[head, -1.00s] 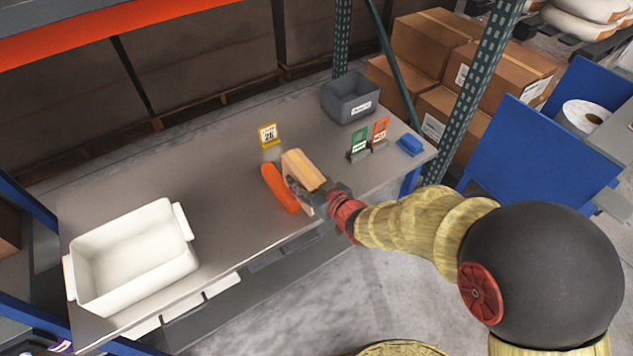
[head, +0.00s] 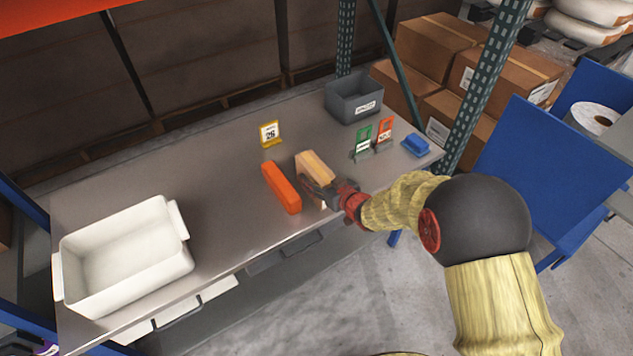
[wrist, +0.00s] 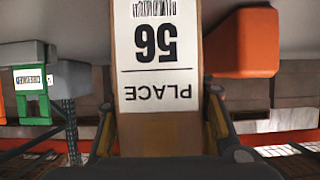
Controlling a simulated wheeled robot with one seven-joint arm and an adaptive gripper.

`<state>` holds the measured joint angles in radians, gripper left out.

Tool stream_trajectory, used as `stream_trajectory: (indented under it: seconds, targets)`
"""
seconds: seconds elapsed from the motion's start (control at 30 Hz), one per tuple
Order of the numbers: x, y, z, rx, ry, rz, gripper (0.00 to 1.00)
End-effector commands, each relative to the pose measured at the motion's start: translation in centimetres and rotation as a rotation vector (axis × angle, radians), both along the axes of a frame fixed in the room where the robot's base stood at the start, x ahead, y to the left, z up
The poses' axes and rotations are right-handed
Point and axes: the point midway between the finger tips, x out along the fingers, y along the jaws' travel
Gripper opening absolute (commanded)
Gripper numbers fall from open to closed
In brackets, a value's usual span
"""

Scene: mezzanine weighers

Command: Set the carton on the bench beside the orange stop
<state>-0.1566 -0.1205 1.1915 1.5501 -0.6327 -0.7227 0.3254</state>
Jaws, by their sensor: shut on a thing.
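The carton (head: 317,167) is a small tan box beside the orange stop (head: 281,187), on its right, with a narrow gap between them in the head view. My gripper (head: 325,190) is shut on the carton from its near right side. In the wrist view the carton (wrist: 160,75) fills the middle between my fingers, its label reading "PLACE 56" upside down. The orange stop (wrist: 242,45) shows to its right there. The bench (head: 225,200) is a grey metal top. Whether the carton's underside touches the bench is hard to tell.
A white tub (head: 125,262) stands at the bench's left end. A yellow number sign (head: 270,134) stands behind the stop. A grey bin (head: 354,100), green sign (head: 362,144), orange-red sign (head: 384,134) and blue block (head: 416,146) sit to the right. The bench between tub and stop is clear.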

Motion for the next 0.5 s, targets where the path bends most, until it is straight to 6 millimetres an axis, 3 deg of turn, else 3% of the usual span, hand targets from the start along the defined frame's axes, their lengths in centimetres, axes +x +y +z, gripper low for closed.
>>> stream_trajectory:
  seconds: [0.4, 0.43, 0.5]
  targets:
    - [0.17, 0.06, -0.44, 0.002, -0.006, 0.0, 0.03]
    - [0.08, 0.05, -0.63, 0.001, -0.003, 0.0, 0.45]
    - [0.08, 0.03, -0.55, 0.001, -0.003, 0.0, 0.49]
